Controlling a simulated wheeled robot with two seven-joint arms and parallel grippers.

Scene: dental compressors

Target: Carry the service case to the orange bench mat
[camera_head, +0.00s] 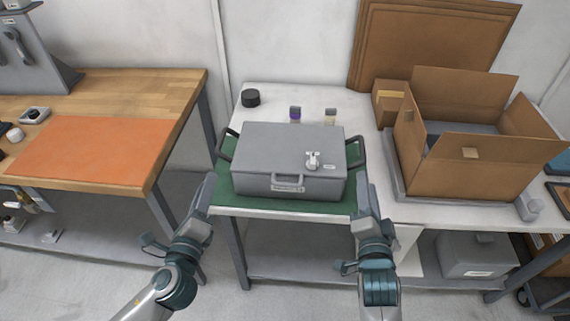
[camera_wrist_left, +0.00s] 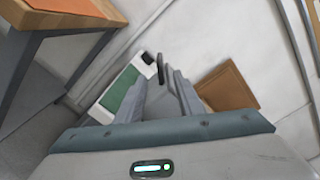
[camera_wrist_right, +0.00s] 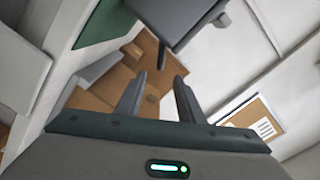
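The grey service case (camera_head: 285,158) lies flat and closed on a green mat (camera_head: 290,204) on the white table. It has a front handle and a dark handle at each side. My left gripper (camera_head: 211,182) is near the left handle (camera_head: 228,146), and its open fingers show in the left wrist view (camera_wrist_left: 165,80) with the handle ahead between them. My right gripper (camera_head: 363,186) is near the right handle (camera_head: 357,153); it is open in the right wrist view (camera_wrist_right: 161,75), the handle end just ahead. The orange bench mat (camera_head: 88,150) lies bare on the wooden bench at left.
A floor gap separates the wooden bench (camera_head: 180,98) from the white table (camera_head: 352,97). An open cardboard box (camera_head: 455,165) stands right of the case. Small items sit at the bench's left.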

